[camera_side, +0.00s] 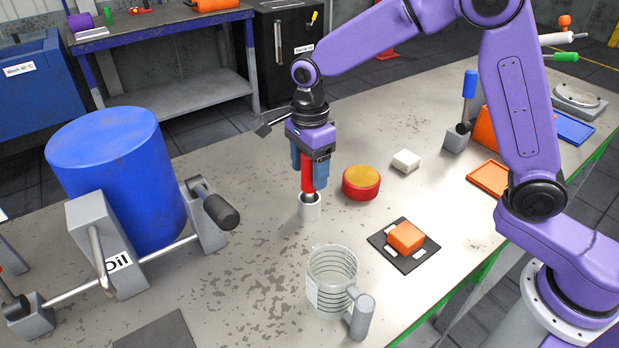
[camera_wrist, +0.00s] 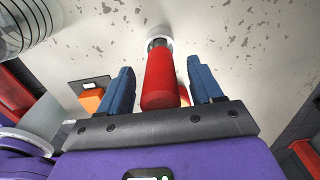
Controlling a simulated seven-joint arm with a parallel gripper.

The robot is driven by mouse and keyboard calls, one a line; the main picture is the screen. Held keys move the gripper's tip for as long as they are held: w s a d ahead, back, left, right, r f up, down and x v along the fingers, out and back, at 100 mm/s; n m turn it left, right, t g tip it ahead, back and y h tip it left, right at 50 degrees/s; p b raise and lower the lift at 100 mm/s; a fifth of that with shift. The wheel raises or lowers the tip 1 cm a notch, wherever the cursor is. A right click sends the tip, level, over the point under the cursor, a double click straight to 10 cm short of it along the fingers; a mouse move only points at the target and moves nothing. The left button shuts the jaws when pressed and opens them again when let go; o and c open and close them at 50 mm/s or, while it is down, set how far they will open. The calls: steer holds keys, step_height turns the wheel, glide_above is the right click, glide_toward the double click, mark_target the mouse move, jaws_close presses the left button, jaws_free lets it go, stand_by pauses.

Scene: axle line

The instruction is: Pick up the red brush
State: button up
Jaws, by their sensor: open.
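The red brush (camera_side: 307,174) stands upright in a small pale round holder (camera_side: 309,208) on the workbench. My gripper (camera_side: 308,170) points straight down over it, with its blue fingers level with the upper part of the brush handle. In the wrist view the red handle (camera_wrist: 163,80) lies between the two blue fingers of my gripper (camera_wrist: 164,82), with a visible gap on each side. The jaws are open. The brush's lower end is hidden inside the holder.
A red and yellow round tin (camera_side: 361,184) and a white block (camera_side: 406,161) stand right of the brush. A glass measuring jug (camera_side: 332,280) stands in front. An orange block (camera_side: 406,236) lies on a dark plate. A blue drum (camera_side: 118,175) stands at left.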

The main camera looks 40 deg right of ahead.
steer(key=shift+c, duration=0.3)
steer(key=c, duration=1.1)
steer(key=shift+o, duration=0.2)
step_height(320, 180, up, 10)
steer(key=shift+r, duration=0.1)
